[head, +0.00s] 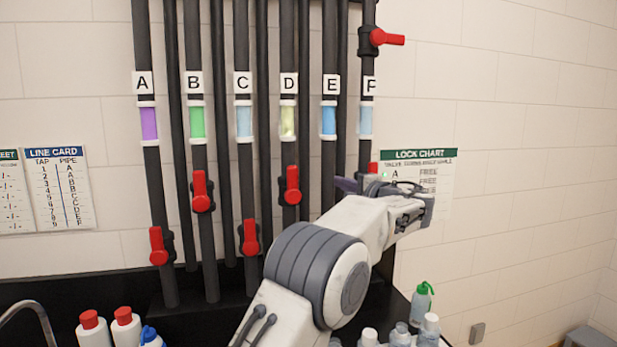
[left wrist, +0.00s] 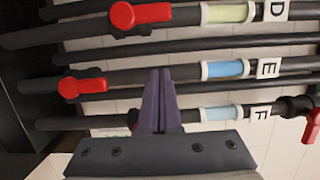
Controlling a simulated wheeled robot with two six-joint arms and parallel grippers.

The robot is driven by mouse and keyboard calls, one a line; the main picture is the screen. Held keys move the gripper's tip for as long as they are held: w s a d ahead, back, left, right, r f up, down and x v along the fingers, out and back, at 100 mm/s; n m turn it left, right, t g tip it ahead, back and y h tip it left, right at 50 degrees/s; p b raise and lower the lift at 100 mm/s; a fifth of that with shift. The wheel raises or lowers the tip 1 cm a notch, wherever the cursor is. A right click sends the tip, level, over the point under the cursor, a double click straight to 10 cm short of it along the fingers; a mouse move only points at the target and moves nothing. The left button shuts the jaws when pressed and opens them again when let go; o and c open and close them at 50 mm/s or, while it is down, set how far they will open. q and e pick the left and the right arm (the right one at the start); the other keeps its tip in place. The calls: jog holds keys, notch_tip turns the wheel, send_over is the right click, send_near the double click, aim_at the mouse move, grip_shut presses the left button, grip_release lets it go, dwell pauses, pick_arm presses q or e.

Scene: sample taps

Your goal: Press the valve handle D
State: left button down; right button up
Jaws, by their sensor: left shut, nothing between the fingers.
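The red valve handle D (head: 292,186) sits on the dark pipe under label D (head: 289,83), below a yellow-green sight glass (head: 288,121). It lies along the pipe, its free end upward. In the left wrist view handle D (left wrist: 140,14) is near the top edge, up and left of the fingers. My left gripper (head: 342,184) is right of handle D and apart from it, near pipes E and F, partly hidden by my arm. In the left wrist view its purple fingers (left wrist: 161,76) are shut and empty, their tips over pipe E. My right gripper is not in view.
Red handles stand on pipes A (head: 158,246), B (head: 202,190) and C (head: 250,237). Handle E (left wrist: 83,87) shows in the left wrist view. Handle F (head: 387,39) sticks out right, high up. Bottles (head: 423,301) stand below at right. A lock chart (head: 430,160) hangs on the wall.

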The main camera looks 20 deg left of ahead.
aim_at(290, 175)
pick_arm(q)
jog(key=w+a+p, duration=0.4)
jog(key=a+p, duration=0.3)
jog(key=a, duration=0.3)
jog(key=shift+w+a+p, duration=0.2)
jog(key=shift+a+p, duration=0.2)
jog(key=a+n+b, duration=0.1)
jog(key=n+b, duration=0.1)
jog(key=b, duration=0.2)
jog(key=s+a+n+h+b, duration=0.1)
jog(key=n+b, duration=0.1)
jog(key=b, duration=0.2)
jog(key=s+a+n+b, duration=0.1)
jog(key=n+b, duration=0.1)
jog(key=b, duration=0.2)
jog(key=shift+s+a+r+g+h, duration=0.15)
jog(key=shift+a+r+g+h, duration=0.05)
jog(key=shift+a+g+h, duration=0.1)
jog(key=s+a+f+n+t+h+b, duration=0.1)
jog(key=s+a+f+n+h+b, duration=0.2)
jog(key=n+b, duration=0.6)
jog(key=shift+a+b, duration=0.8)
jog(key=shift+b, duration=0.25)
jog(key=shift+s+n+h, duration=0.15)
jog(key=shift+n+h, duration=0.15)
